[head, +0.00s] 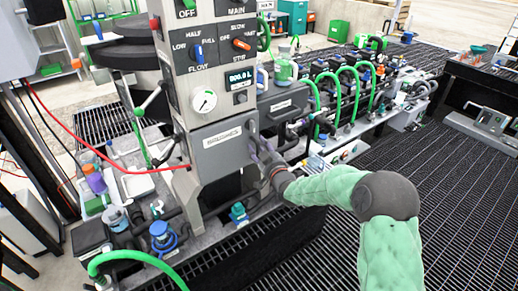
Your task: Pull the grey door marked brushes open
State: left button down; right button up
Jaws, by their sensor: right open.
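The grey door (218,146) is on the front of the grey control column, below the gauge. The door looks closed. A handle (252,131) stands at its right edge. My right gripper (257,143) is at that right edge, close to the handle, with its fingers open. I cannot tell whether the fingers touch the handle or stand around it. My right arm comes in from the lower right. My left gripper is not in view.
Above the door are a round gauge (204,101), a display (239,78) and flow knobs. A red hose (140,171) runs left of the door. Bottles and fittings crowd the bench below. Green hoses (350,90) stand to the right. The dark grated floor (440,200) is clear at right.

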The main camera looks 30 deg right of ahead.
jog(key=shift+w, duration=0.3)
grip_shut()
